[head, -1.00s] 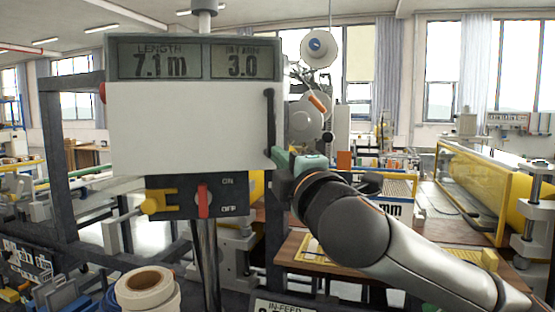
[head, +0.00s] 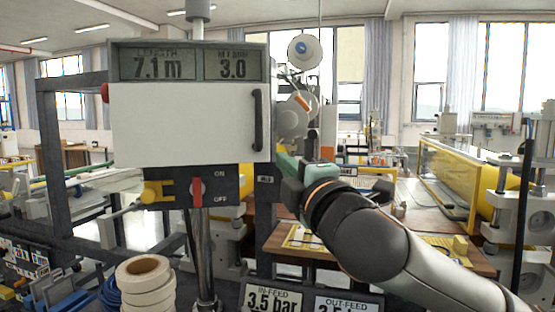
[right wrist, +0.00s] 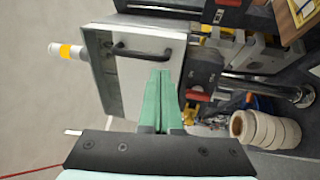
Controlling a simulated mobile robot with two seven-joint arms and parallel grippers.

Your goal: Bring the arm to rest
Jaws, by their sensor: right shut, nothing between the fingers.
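My right gripper (right wrist: 158,100) shows in the right wrist view with its two green fingers together and nothing between them. In the head view my right arm comes in from the lower right, and its green gripper part (head: 290,172) is just right of the control box. The white control box (head: 182,125) has a closed front with a dark handle (head: 258,120); the handle also shows in the right wrist view (right wrist: 145,52). The fingers point toward the box, and the head view shows no hold on the handle. My left gripper is not in view.
Below the box are a red switch (head: 197,192) and a yellow part (head: 158,192). A stack of white rolls (head: 147,285) stands at the lower left. A wooden table (head: 290,245) lies behind my arm. In-feed and out-feed displays (head: 272,300) are at the bottom.

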